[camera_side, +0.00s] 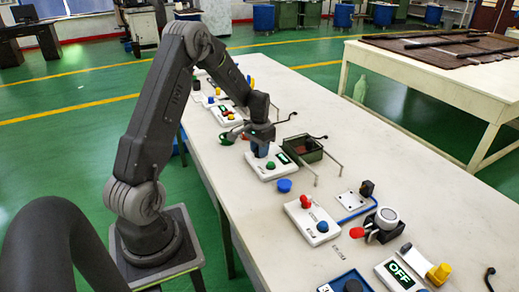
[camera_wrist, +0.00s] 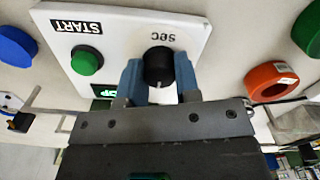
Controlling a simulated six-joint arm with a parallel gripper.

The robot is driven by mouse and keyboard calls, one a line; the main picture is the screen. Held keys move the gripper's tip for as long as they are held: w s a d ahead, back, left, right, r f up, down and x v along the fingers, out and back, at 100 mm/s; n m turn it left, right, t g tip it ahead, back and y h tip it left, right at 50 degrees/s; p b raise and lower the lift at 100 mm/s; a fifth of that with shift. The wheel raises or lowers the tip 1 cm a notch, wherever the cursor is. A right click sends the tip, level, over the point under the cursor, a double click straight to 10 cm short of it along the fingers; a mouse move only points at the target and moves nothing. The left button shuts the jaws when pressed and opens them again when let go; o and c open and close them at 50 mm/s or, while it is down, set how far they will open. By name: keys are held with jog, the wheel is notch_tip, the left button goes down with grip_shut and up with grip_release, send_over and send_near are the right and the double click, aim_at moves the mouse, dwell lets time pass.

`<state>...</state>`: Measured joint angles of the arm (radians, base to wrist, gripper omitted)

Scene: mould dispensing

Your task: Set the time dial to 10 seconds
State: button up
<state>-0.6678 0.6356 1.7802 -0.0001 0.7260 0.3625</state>
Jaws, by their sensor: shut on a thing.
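The time dial (camera_wrist: 158,70) is a round black knob on a white control box (camera_wrist: 118,45), below the letters SEC in the wrist view. A small pale mark shows on its edge nearest my gripper. My gripper (camera_wrist: 158,62) has its two blue fingers on either side of the dial and is shut on it. A green START button (camera_wrist: 86,61) is left of the dial. A lit green display (camera_wrist: 103,90) is mostly hidden by my gripper, so its reading cannot be told. In the side view the box (camera_side: 266,172) sits on the white table under my gripper, and the dial is hidden.
A blue round knob (camera_side: 284,185) stands close in front of the box. A green tray (camera_side: 303,149) with thin metal rods is just right of it.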

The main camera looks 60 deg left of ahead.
jog(key=shift+m, duration=1.7)
jog(key=o, duration=0.9)
jog(key=shift+r, duration=0.1)
notch_tip(320, 180, up, 14)
jog(key=shift+f, duration=0.15)
